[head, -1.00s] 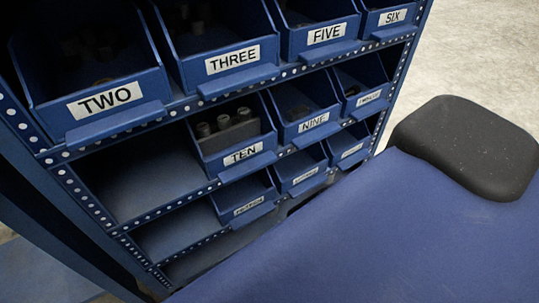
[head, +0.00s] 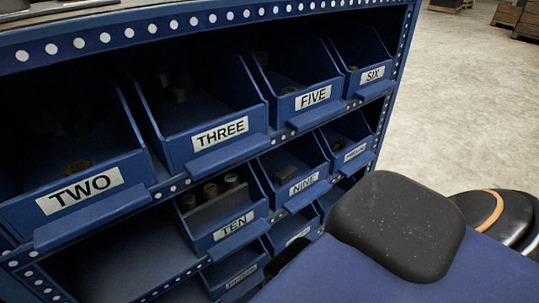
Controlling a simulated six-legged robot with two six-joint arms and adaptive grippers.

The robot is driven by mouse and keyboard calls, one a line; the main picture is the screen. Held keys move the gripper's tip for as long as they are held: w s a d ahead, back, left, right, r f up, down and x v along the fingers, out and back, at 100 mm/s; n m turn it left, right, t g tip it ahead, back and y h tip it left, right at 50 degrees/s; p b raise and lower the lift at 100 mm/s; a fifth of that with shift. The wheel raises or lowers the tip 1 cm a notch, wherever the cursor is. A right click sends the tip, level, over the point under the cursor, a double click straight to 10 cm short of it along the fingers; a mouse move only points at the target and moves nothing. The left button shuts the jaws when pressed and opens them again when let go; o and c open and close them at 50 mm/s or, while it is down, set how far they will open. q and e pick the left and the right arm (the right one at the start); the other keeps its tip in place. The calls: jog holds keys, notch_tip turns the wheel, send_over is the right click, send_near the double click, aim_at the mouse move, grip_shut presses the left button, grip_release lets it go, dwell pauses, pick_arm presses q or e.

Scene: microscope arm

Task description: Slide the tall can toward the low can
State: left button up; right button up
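No tall can and no low can can be made out in the head view. Neither of my grippers shows in it. The view is filled mostly by a blue shelf rack (head: 200,25) with labelled bins. The bin marked TEN (head: 236,226) holds several short dark cylinders (head: 210,191); I cannot tell what they are. The bins marked TWO (head: 85,190) and THREE (head: 220,132) hold dark items that are too dim to name.
A blue surface with a black rounded pad (head: 397,225) fills the lower right. Dark round parts with an orange ring (head: 490,208) lie behind it. Pale concrete floor (head: 465,110) is open at the right, with wooden crates (head: 517,18) at the far top right.

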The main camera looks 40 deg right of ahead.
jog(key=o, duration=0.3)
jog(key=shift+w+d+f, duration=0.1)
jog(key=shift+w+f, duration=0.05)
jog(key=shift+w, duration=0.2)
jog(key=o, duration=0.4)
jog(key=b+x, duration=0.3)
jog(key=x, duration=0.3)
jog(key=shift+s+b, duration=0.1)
jog(key=shift+b, duration=0.25)
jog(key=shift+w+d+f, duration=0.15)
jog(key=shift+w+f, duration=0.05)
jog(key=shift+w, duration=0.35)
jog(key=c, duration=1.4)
